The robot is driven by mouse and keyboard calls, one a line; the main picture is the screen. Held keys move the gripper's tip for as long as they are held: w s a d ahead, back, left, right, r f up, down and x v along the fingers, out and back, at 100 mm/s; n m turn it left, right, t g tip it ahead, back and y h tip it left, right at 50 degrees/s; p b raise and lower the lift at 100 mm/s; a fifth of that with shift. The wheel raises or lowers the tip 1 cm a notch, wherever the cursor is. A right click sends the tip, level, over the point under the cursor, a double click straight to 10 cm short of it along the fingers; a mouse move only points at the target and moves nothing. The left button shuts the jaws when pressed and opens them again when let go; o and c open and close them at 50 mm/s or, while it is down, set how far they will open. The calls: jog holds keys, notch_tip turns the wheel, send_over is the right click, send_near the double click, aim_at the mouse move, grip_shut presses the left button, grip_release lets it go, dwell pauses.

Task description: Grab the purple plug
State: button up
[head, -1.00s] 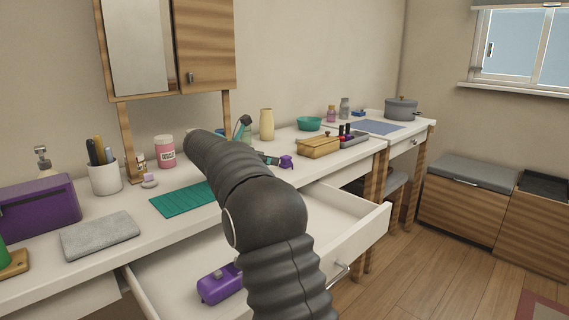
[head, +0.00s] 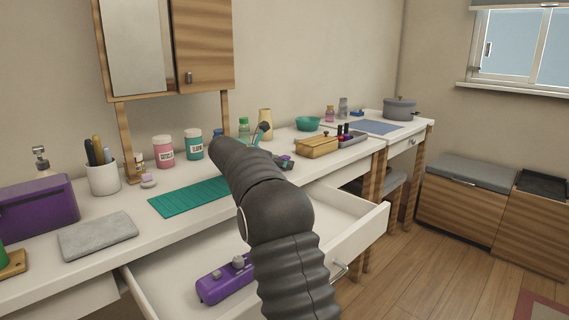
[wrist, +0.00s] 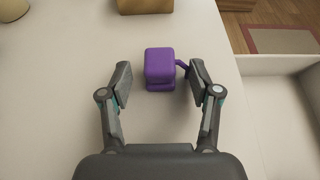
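The purple plug (wrist: 160,66) is a small block with rounded edges, lying on the white countertop in the wrist view. A thin purple piece sticks out from its right side toward the right finger. My gripper (wrist: 160,78) is open, with one finger on each side of the plug. The plug sits between and slightly beyond the fingertips, with a clear gap on the left and a smaller one on the right.
A wooden box (head: 317,148) stands beyond the plug. A teal mat (head: 185,198) lies left.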

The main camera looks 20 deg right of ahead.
grip_shut()
